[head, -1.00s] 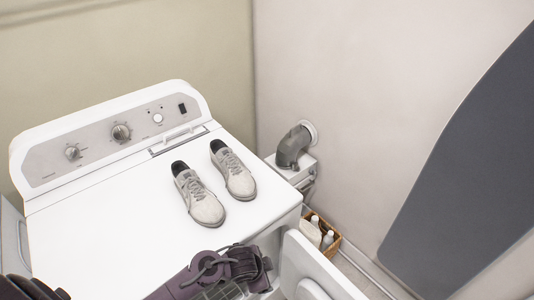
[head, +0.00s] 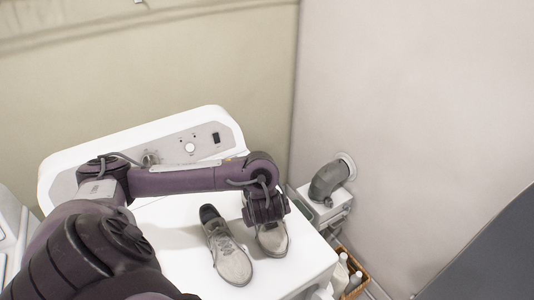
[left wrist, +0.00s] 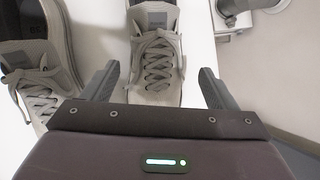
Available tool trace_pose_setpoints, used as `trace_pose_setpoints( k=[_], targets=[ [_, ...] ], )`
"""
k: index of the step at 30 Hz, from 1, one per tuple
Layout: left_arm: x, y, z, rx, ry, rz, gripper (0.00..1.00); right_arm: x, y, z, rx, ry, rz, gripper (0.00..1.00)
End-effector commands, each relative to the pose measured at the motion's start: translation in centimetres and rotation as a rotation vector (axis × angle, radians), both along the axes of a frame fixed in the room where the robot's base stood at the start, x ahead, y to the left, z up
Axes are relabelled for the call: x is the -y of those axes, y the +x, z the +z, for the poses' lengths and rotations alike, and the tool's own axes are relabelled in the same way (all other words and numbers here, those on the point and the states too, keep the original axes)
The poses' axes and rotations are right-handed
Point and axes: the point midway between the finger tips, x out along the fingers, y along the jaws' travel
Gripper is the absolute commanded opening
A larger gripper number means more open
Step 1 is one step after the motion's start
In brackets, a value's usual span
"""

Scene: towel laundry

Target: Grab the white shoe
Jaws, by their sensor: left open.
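Two whitish-grey lace-up shoes lie side by side on top of the white washing machine (head: 185,275). The left shoe (head: 228,250) is fully clear in the head view and shows at the left edge of the left wrist view (left wrist: 35,75). The right shoe (head: 272,240) is partly hidden under my left gripper (head: 265,220). In the left wrist view the right shoe (left wrist: 157,50) lies ahead of and between the two open fingers. The fingers stand on either side of its laced part, with a gap on both sides. I cannot tell their height exactly. My right gripper is not in view.
The machine's raised control panel (head: 195,145) stands behind the shoes. A grey vent elbow (head: 328,180) is on the wall to the right. A basket with bottles (head: 350,277) sits low at the right, and a dark grey board (head: 480,265) is at the lower right.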

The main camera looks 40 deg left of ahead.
Motion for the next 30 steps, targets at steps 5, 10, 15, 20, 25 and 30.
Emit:
trace_pose_setpoints(
  k=[5, 10, 15, 20, 25, 30],
  targets=[
    [-1.7, 0.1, -1.0, -0.023, 0.031, -0.002, 0.80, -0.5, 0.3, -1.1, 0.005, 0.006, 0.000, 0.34],
    [-2.4, 0.7, -2.4, -0.020, 0.030, 0.000, 0.80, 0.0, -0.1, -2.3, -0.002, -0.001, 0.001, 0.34],
    [-3.1, 1.1, -4.0, -0.023, 0.031, 0.000, 0.80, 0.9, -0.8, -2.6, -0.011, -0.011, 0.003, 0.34],
    [-3.9, 1.9, -5.9, -0.023, 0.028, -0.001, 0.80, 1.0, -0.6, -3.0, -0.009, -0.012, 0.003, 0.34],
    [-4.2, 2.3, -6.5, -0.020, 0.028, -0.002, 0.80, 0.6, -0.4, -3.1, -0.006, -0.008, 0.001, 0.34],
    [-4.2, 2.3, -6.5, -0.020, 0.028, -0.002, 0.80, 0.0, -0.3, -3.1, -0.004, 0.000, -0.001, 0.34]
  ],
)
